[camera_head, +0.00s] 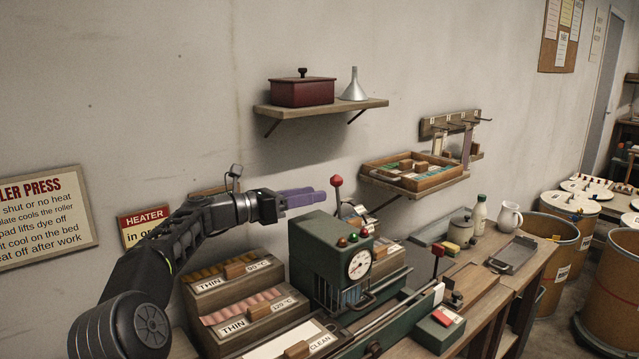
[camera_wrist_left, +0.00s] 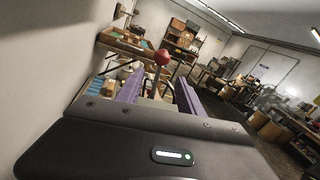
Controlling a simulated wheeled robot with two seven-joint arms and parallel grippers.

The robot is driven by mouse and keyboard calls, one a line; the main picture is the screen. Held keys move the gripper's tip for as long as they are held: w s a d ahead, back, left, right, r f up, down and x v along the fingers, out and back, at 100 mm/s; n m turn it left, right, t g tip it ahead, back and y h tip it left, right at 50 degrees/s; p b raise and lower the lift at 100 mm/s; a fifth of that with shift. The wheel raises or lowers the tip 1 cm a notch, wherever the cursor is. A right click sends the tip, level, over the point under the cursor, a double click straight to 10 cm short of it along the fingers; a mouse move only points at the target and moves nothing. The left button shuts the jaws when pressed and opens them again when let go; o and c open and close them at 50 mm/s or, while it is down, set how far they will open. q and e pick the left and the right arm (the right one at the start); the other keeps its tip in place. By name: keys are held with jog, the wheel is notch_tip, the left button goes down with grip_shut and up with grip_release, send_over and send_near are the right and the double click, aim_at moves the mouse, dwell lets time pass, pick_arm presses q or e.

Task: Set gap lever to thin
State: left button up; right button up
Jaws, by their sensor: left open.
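The press has a round dial and several coloured buttons. My left gripper (camera_head: 318,196) is level at the knob's left, its purple fingers pointing toward the rod just below the knob. It is open. In the left wrist view, the red knob (camera_wrist_left: 162,58) shows ahead, between and beyond the two purple fingers. I cannot tell whether the fingers touch the rod. My right gripper is not in view.
Bins labelled THIN (camera_head: 236,285) and CLEAN stand left of the press, below my left arm. A shelf with a red box (camera_head: 302,92) and a funnel (camera_head: 354,84) hangs above. A second red-knobbed lever (camera_head: 438,250) stands to the right. Barrels (camera_head: 552,245) stand at far right.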

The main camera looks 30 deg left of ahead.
aim_at(337, 188)
pick_arm(q)
jog(key=shift+a+r, duration=0.1)
jog(key=shift+a, duration=0.05)
jog(key=p+x, duration=0.2)
jog(key=x, duration=0.5)
jog(key=shift+r, duration=0.15)
jog(key=shift+w+d, duration=0.3)
jog(key=shift+w, duration=0.1)
jog(key=shift+c, duration=0.3)
grip_shut()
dwell(0.9)
